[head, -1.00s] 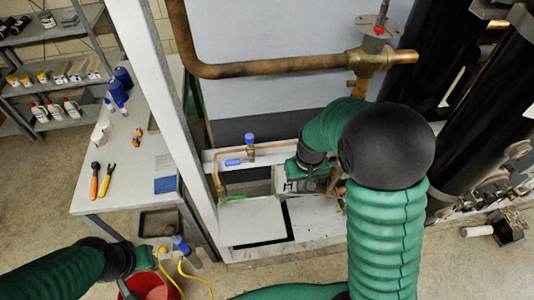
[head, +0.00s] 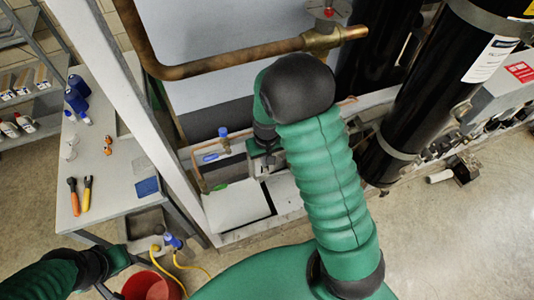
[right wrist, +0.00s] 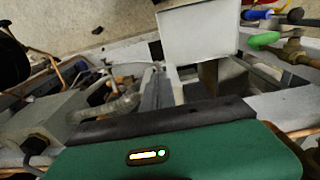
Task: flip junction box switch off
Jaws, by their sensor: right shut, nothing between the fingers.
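My right gripper (head: 268,162) reaches down into the low part of the rack, mostly hidden behind my own arm. In the right wrist view its narrow grey fingers (right wrist: 158,90) are together with nothing between them. A pale box-like panel (head: 235,206) lies just left of and below this gripper. It also shows beyond the fingers in the right wrist view (right wrist: 197,36), apart from them. I cannot tell whether it is the junction box, and no switch can be made out. My left gripper (head: 153,246) is at the lower left, away from the rack; its jaws are unclear.
A copper pipe (head: 235,60) crosses above my right arm. A blue-handled valve (head: 223,135) and a green handle (head: 220,187) are close by. Black cylinders (head: 430,100) stand at the right. A workbench (head: 110,170) and red bucket (head: 150,287) are at the left.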

